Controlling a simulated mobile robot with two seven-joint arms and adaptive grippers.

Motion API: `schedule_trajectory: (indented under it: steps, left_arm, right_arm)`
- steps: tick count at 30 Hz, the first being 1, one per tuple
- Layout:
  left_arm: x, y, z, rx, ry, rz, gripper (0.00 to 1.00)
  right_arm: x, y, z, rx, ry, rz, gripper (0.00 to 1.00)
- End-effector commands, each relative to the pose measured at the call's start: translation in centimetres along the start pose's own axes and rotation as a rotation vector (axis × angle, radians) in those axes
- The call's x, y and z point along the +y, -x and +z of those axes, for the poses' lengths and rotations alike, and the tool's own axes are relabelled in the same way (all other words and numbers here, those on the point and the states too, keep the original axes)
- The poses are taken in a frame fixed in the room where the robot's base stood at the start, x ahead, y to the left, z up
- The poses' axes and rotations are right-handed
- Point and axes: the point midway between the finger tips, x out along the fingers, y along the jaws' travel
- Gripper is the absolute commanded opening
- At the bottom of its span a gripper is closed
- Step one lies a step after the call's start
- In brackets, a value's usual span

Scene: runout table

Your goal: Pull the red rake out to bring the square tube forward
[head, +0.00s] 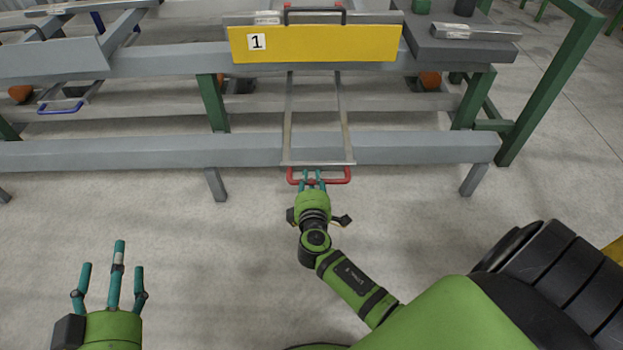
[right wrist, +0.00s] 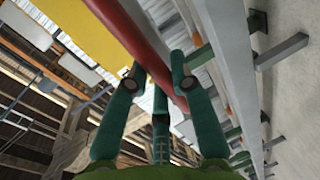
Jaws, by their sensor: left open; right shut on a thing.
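The red rake handle (head: 335,177) sticks out at the front of the runout table, below the yellow panel marked 1. Two thin metal rails (head: 346,125) run back from it under the panel. My right gripper (head: 313,181) is shut on the red handle; in the right wrist view its teal fingers (right wrist: 163,85) close around the red bar (right wrist: 141,45). My left gripper (head: 112,270) is open and empty at the lower left, above the floor. I cannot make out the square tube for certain.
The yellow panel (head: 315,43) has a dark handle on top. A blue handle (head: 60,107) sits further left. A grey beam (head: 120,152) crosses the table's front on short legs. A green post stands at the right. The floor (head: 220,260) in front is clear.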

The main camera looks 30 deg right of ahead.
Motion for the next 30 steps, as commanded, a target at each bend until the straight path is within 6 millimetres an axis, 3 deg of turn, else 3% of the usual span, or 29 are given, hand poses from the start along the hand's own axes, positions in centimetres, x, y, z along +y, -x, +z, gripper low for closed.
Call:
schedule_trajectory:
  steps: [1,3,16,30]
  left_arm:
    - [0.0,0.0,0.0,0.000,0.000,-0.001,0.71]
    - [0.0,0.0,0.0,0.001,0.001,-0.001,0.71]
    - [-0.1,-0.1,-0.3,0.010,-0.004,-0.003,0.71]
    - [-0.1,0.0,-0.2,0.007,-0.002,-0.001,0.71]
  right_arm:
    - [-0.5,0.3,-0.1,0.001,0.001,-0.011,0.27]
    - [-0.5,0.3,-0.1,0.001,0.001,-0.011,0.49]
    - [-0.4,0.9,-0.1,0.002,0.000,-0.007,0.49]
    - [-0.4,9.9,0.0,0.000,0.000,-0.011,0.49]
